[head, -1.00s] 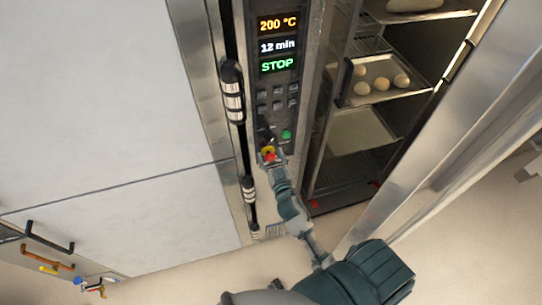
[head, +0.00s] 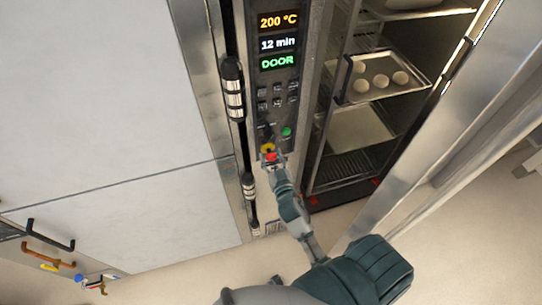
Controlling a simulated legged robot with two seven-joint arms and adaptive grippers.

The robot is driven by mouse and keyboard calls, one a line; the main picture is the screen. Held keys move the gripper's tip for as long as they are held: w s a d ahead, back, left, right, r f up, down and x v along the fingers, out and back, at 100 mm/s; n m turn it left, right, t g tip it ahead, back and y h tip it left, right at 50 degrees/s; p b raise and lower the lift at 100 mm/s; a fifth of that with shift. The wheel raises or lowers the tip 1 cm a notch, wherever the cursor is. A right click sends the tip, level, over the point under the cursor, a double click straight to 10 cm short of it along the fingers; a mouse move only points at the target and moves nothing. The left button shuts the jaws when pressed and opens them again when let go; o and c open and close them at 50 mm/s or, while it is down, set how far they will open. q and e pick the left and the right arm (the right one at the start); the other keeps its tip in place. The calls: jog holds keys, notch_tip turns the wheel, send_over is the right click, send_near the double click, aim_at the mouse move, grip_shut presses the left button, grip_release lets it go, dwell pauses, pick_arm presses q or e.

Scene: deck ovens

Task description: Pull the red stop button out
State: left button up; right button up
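The red stop button (head: 270,156) is low on the dark control panel, in front of its yellow surround (head: 267,147). My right gripper (head: 272,161) is at the button, reaching up from below. Its small fingers look spread to either side of the red head; whether they touch it is too small to tell. The panel display (head: 277,43) reads 200 °C, 12 min and DOOR in green. My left gripper is not in view.
A green button (head: 286,132) is just above and right of the stop button. The oven at right is open, with dough on a tray (head: 405,92). Its door (head: 440,135) stands open.

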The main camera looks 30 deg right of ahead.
jog(key=shift+s, duration=0.15)
jog(key=v, duration=1.2)
jog(key=shift+a, duration=0.15)
jog(key=shift+f, duration=0.1)
